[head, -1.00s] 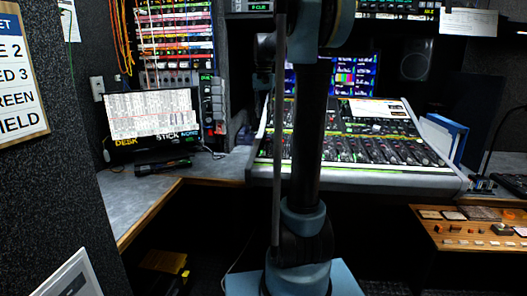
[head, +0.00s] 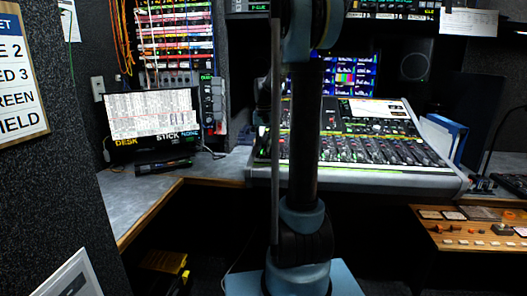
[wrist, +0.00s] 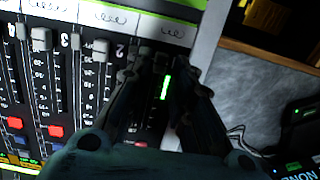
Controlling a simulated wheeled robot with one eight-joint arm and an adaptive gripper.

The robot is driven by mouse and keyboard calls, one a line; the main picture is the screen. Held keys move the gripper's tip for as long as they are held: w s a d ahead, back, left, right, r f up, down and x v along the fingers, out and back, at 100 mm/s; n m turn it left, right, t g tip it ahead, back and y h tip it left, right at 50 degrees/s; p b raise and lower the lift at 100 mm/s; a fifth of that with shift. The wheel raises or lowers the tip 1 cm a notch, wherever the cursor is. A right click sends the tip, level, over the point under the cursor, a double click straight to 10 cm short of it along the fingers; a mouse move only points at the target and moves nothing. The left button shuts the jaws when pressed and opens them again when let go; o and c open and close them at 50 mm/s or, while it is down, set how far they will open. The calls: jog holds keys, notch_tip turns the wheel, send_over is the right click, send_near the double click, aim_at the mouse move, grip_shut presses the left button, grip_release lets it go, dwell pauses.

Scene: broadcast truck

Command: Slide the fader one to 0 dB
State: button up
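The mixing console (head: 370,175) stands on the desk, partly hidden behind my arm in the head view. In the wrist view my gripper (wrist: 168,62) is over the console's end strip, beside the strip marked 2. Its two dark fingers are apart, with a lit green meter (wrist: 165,87) showing between them. The cap of fader one is not clear; the fingertips and shadow cover that area. The fader two cap (wrist: 102,50) and the fader three cap (wrist: 41,39) are grey and stand near the labelled end of their slots.
Red buttons (wrist: 57,131) sit beyond the faders. The console's pale edge (wrist: 208,45) borders the grey desk top (wrist: 255,90). A monitor (head: 152,115) stands left of the console, and a blue binder (head: 445,135) stands right of it.

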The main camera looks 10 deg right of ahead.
jog(key=shift+f, duration=1)
grip_shut()
jog(key=shift+w+d+r, duration=0.2)
jog(key=shift+w+d, duration=0.15)
jog(key=shift+w, duration=0.8)
jog(key=shift+w+d+r, duration=0.15)
jog(key=shift+w+d, duration=0.25)
jog(key=shift+w, duration=0.75)
jog(key=shift+w+d+r, duration=0.2)
jog(key=shift+w+d, duration=0.15)
jog(key=shift+w, duration=0.8)
grip_release()
notch_tip(320, 180, up, 12)
